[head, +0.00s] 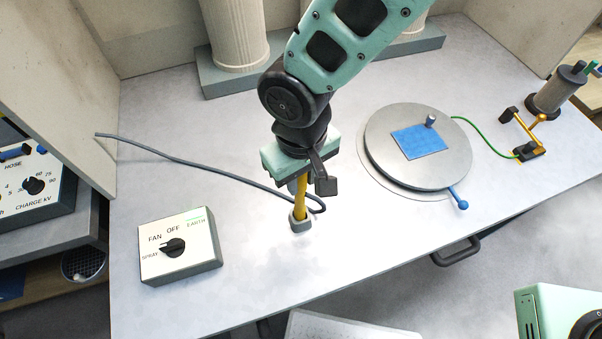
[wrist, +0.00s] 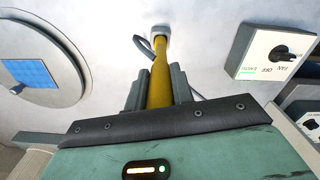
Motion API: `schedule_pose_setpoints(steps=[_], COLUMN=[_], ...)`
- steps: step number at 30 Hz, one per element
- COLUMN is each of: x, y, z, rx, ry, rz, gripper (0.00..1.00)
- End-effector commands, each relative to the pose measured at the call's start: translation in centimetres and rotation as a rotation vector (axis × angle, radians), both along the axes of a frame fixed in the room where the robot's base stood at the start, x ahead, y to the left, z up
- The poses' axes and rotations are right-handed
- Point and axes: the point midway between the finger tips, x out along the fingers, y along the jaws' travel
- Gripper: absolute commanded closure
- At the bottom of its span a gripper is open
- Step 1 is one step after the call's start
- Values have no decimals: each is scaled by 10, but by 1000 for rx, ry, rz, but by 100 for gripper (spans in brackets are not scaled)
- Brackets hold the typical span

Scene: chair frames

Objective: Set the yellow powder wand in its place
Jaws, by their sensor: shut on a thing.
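The yellow powder wand (head: 301,204) is in my gripper (head: 299,184), near the middle of the worktop, and points down. In the wrist view the yellow wand (wrist: 160,82) runs between the two dark fingers of my gripper (wrist: 157,88), which are shut on it. The wand's far end meets a small grey collar-like piece (head: 301,224), which also shows in the wrist view (wrist: 160,30). I cannot tell whether this piece is a holder on the worktop or the wand's own end. A dark hose (head: 199,164) curves to the wand from the left.
A control box (head: 163,266) with a FAN/OFF/EARTH knob stands to the left. A round grey turntable (head: 377,146) with a blue pad (head: 418,141) and a blue handle lies to the right. A green wire leads to a gold clamp (head: 529,150). The worktop (head: 250,282) in front is clear.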

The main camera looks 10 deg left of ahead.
Motion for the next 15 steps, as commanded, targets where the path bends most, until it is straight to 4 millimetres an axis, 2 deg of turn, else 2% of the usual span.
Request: schedule_pose_setpoints(steps=[15], x=[0], y=[0], z=[-16], rx=[0], ry=[0], rz=[0], gripper=[100])
